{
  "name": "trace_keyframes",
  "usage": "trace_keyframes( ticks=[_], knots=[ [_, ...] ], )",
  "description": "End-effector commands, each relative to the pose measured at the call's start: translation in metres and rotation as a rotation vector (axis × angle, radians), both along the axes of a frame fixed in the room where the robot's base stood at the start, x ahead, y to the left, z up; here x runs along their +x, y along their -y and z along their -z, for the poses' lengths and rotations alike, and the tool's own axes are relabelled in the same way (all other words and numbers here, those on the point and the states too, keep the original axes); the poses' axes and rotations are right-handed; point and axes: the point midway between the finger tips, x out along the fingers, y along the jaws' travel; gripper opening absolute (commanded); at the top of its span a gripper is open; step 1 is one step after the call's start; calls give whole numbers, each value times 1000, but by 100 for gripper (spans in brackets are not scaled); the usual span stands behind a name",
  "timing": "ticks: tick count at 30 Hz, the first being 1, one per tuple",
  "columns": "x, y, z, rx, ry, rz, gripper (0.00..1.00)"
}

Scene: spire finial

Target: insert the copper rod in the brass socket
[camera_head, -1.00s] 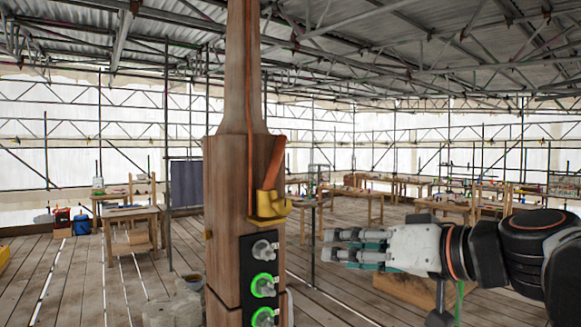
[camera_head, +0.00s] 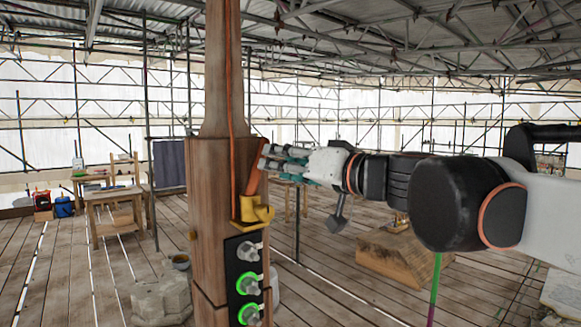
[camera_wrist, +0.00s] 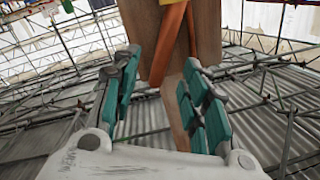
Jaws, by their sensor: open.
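The copper rod (camera_head: 254,180) leans tilted against the wooden spire, its lower end at the brass socket (camera_head: 255,212). I cannot tell how far the rod sits inside the socket. The socket is fixed on the spire's right side. My gripper (camera_head: 267,157) is open, with its fingertips just right of the rod's upper part. In the wrist view, my gripper (camera_wrist: 158,75) has its teal-padded fingers spread, with the copper rod (camera_wrist: 168,45) showing between and beyond the fingertips. The socket is not clearly seen there.
The wooden spire (camera_head: 207,160) stands upright, with a thin copper strip down its face. A black panel (camera_head: 240,265) below the socket carries three knobs, the lower two ringed green. A stone block (camera_head: 160,300) and a timber block (camera_head: 400,255) stand on the plank floor.

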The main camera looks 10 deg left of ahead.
Motion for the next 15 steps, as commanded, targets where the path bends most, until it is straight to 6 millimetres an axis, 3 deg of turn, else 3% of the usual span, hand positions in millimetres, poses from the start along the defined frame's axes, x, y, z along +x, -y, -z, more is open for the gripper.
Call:
trace_keyframes(
  ticks=[15],
  knots=[
    [25,-46,2,0,0,0,41]
  ],
)
